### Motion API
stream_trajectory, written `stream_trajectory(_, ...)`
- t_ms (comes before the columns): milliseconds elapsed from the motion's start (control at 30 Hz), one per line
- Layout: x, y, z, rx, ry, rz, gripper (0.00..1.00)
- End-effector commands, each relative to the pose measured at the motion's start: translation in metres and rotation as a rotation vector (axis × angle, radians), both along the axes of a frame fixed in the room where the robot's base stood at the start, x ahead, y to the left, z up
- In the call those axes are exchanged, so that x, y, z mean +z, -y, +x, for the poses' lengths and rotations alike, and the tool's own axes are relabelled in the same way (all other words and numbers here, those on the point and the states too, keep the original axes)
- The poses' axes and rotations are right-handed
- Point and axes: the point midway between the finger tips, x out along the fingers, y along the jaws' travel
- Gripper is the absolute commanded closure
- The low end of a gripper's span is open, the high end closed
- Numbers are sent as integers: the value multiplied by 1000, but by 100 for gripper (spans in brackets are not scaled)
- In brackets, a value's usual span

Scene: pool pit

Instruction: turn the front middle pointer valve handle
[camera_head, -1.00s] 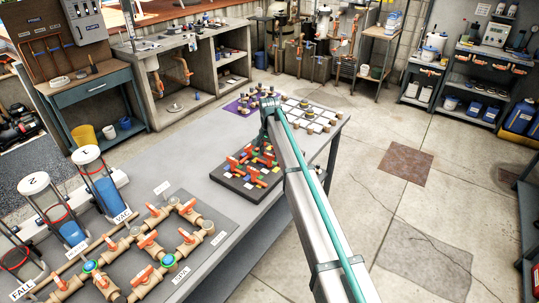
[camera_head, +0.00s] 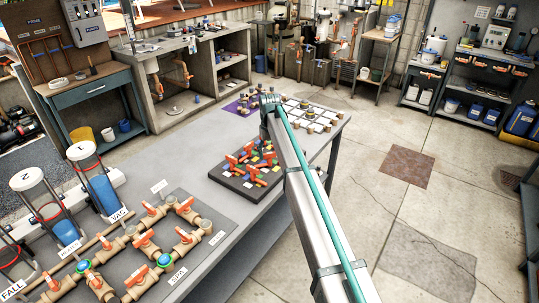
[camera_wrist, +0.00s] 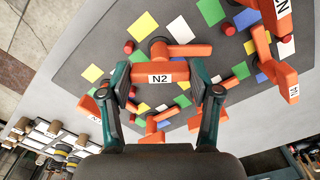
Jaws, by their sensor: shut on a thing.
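In the wrist view an orange pointer handle (camera_wrist: 150,68) marked "N2" lies crosswise between the two teal fingers of my gripper (camera_wrist: 160,80). The fingers stand at its two ends and are shut on it. An orange arm and round hub show just beyond it. The handle sits over a dark board (camera_wrist: 112,45) with coloured squares and red pegs. In the head view this board (camera_head: 222,181) lies on the grey table with several orange handles; my arm hides the gripper and the held handle.
Other orange handles crowd close by, one at the right (camera_wrist: 285,82) in the wrist view. In the head view an orange-handled pipe panel (camera_head: 215,212) lies at the front left of the table. Small blocks on a white grid (camera_head: 318,116) lie behind my arm.

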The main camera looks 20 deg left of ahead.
Motion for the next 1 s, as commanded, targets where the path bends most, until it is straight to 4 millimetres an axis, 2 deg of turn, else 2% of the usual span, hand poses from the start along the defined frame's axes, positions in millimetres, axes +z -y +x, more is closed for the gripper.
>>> stream_trajectory(1000, 0, -1, 1, 966, 2, 1, 72)
